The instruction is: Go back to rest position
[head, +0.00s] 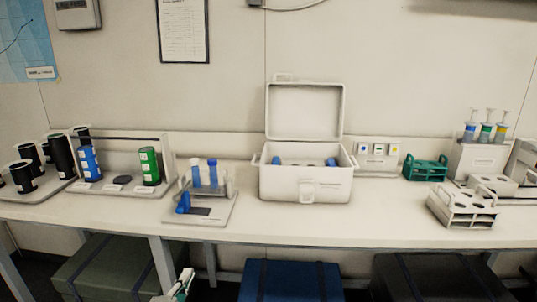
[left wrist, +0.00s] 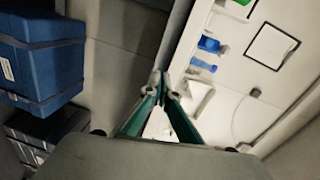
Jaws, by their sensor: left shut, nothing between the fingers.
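My left gripper (head: 184,276) shows at the bottom edge of the head view, below the front edge of the bench (head: 345,226) and apart from everything on it. In the left wrist view its green-padded fingers (left wrist: 159,82) meet at the tips with nothing between them. My right gripper is in neither view.
On the bench stand a rack with a blue bottle (head: 89,163) and a green bottle (head: 150,166), a tube stand (head: 200,214), an open white box (head: 305,187), a green rack (head: 425,167) and a white rack (head: 461,208). Blue (head: 290,282) and dark crates stand beneath.

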